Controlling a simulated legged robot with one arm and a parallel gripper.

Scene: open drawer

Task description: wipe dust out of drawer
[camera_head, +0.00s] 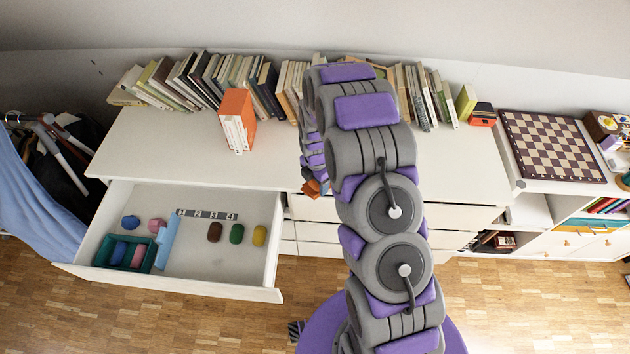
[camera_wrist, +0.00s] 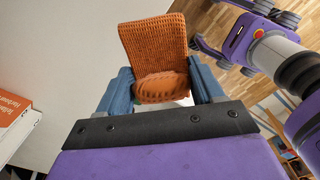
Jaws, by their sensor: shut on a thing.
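The open drawer (camera_head: 190,285) is at the left of the head view, pulled out from the white dresser. Any dust on its floor is too faint to tell. My gripper (camera_wrist: 162,86) is shut on an orange ribbed cloth (camera_wrist: 155,45), which stands up between the blue fingers in the wrist view. In the head view the cloth (camera_head: 312,188) shows small beside the dresser's front edge, right of the drawer and apart from it. My arm partly hides the gripper there.
The drawer holds a green tray (camera_head: 151,258) with rounded pieces, a light-blue divider (camera_head: 167,242), a numbered strip (camera_head: 207,215) and several loose coloured lumps. Books line the dresser back; an orange box (camera_head: 237,118) stands on its top. The drawer's right-front floor is bare.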

